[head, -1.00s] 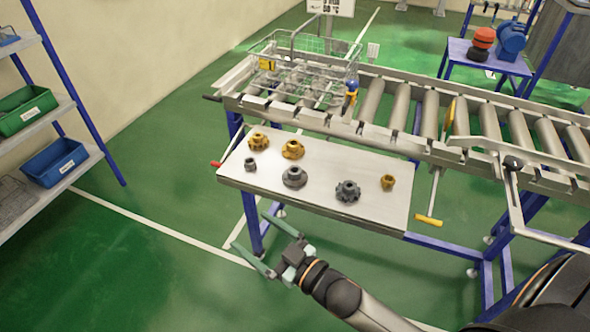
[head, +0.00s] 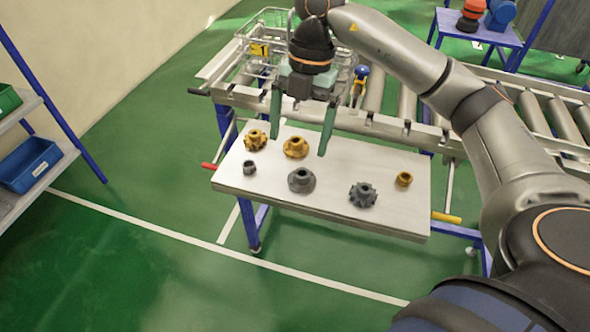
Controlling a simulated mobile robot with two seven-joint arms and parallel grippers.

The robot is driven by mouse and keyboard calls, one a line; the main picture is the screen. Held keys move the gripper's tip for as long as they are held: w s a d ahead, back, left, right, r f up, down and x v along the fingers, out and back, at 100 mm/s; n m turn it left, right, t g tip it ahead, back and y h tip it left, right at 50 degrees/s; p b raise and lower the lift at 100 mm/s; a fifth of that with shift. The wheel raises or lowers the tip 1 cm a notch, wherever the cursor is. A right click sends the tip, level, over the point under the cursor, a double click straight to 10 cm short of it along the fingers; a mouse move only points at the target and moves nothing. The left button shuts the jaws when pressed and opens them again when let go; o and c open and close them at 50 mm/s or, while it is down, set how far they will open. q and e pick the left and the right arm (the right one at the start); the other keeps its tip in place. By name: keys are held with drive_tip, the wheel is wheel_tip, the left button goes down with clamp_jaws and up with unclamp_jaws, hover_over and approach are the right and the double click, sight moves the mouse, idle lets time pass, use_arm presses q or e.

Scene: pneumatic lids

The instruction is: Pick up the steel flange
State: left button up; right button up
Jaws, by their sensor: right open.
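The steel flange (head: 301,180) is a grey round part with a raised hub. It lies on the white tabletop (head: 385,222), near the middle of the parts. My right gripper (head: 299,150) is open and empty, fingers pointing down. In the picture its fingertips are above and behind the steel flange, on either side of the brass flange (head: 296,147). Its exact height over the table is hard to tell. My left gripper is not in view.
A brass gear (head: 255,140), a small steel bushing (head: 249,168), a steel gear (head: 363,195) and a brass bushing (head: 404,179) surround the flange. Behind are a wire basket (head: 252,48) and a roller conveyor (head: 530,112). The table's front edge is bare.

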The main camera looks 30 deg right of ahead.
drive_tip(key=d, duration=0.2)
drive_tip(key=m+h, duration=0.1)
hover_over(302, 172)
drive_tip(key=f, duration=0.5)
drive_tip(key=shift+s+d+f+b, duration=0.25)
drive_tip(key=shift+f+b, duration=0.05)
drive_tip(key=shift+f, duration=0.05)
drive_tip(key=shift+w+a+f, duration=0.1)
drive_tip(key=shift+a+f, duration=0.05)
drive_tip(key=shift+f, duration=1.3)
drive_tip(key=shift+w+a+f, duration=0.1)
drive_tip(key=shift+f, duration=1.3)
drive_tip(key=shift+r, duration=0.1)
clamp_jaws()
